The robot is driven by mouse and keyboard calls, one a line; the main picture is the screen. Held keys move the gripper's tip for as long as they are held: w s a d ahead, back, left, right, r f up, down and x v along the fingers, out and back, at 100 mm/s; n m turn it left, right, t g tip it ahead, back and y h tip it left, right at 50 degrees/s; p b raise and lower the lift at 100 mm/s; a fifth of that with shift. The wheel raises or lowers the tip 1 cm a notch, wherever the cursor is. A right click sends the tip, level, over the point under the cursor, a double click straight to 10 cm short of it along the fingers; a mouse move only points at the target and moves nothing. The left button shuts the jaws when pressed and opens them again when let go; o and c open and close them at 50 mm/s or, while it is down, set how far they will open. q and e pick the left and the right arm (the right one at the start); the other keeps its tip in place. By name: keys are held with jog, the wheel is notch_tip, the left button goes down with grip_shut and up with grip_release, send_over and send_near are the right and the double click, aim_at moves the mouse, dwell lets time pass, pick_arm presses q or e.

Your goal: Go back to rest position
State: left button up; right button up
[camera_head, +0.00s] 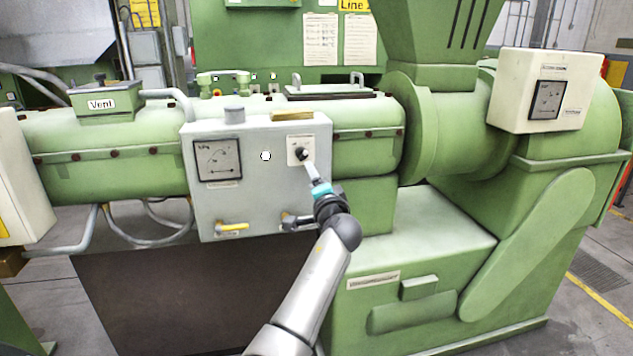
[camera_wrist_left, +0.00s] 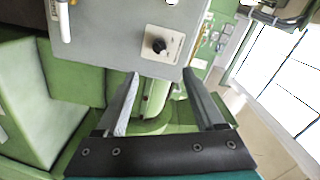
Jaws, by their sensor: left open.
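My left gripper (camera_head: 311,172) is in front of the grey control box (camera_head: 250,130), just below a black rotary knob (camera_head: 302,153) on a white plate. The left wrist view shows the left gripper (camera_wrist_left: 162,78) with its two fingers spread wide and nothing between them. The black knob (camera_wrist_left: 158,45) there lies beyond the fingertips, apart from them, on the grey box (camera_wrist_left: 105,35). My right gripper is in neither view.
The box also carries a dial gauge (camera_head: 218,160) and a yellow-handled valve (camera_head: 232,227). Behind it runs the green extruder barrel (camera_head: 100,145). A green housing (camera_head: 420,235) stands close to the right of my arm. A cream box (camera_head: 545,90) is at upper right.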

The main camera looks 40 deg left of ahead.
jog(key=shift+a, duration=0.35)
pick_arm(q)
jog(key=shift+f, duration=0.1)
